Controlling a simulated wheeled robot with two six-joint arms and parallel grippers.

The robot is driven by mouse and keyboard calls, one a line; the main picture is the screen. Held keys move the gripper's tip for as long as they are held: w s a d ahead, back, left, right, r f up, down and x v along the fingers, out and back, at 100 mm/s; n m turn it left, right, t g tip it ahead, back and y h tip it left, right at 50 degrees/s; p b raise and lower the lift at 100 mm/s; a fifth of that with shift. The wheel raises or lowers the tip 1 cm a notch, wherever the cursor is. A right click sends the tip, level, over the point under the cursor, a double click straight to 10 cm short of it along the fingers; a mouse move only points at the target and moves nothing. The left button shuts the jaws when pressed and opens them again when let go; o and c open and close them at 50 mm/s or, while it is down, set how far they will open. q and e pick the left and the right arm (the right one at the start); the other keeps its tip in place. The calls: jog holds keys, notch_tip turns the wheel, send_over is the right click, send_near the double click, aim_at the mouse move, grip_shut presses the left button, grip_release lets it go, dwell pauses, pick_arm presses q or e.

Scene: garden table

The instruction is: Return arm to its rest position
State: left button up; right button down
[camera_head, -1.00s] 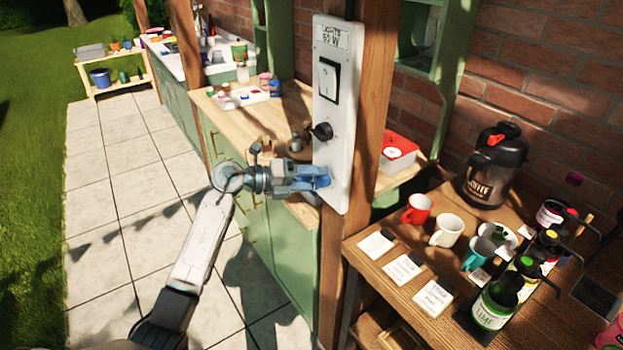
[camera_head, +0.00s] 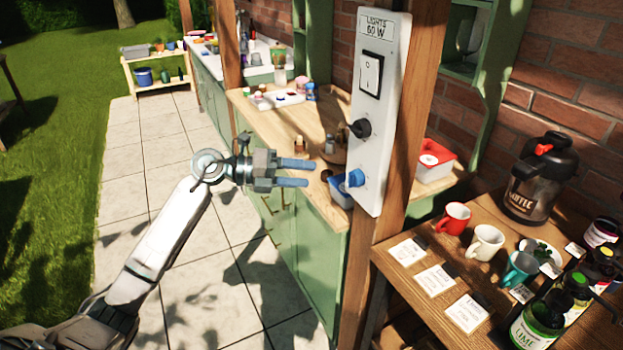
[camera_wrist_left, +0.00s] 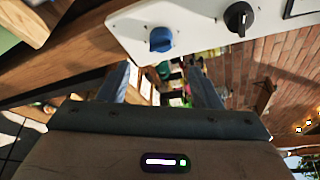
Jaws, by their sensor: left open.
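My left gripper (camera_head: 296,172) is open and empty, its two blue-grey fingers pointing right toward the white switch panel (camera_head: 374,200). A gap separates the fingertips from the panel's lower blue knob (camera_head: 355,178). The left arm comes in from the lower left over the paving. In the left wrist view the two fingers (camera_wrist_left: 162,85) are spread, with nothing between them close by. The blue knob (camera_wrist_left: 161,40) and the black knob (camera_wrist_left: 239,18) show beyond them on the panel. My right gripper is not in view.
The panel is fixed to a wooden post (camera_head: 415,110). Behind it is a green counter with a wooden top (camera_head: 270,120). At right, a wooden table (camera_head: 405,270) carries cups, cards, bottles and a coffee flask (camera_head: 540,180). The paving (camera_head: 175,230) at left is free apart from my arm.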

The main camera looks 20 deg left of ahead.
pick_arm(q)
jog(key=shift+s+a, duration=0.1)
jog(key=shift+a, duration=0.05)
dwell(0.4)
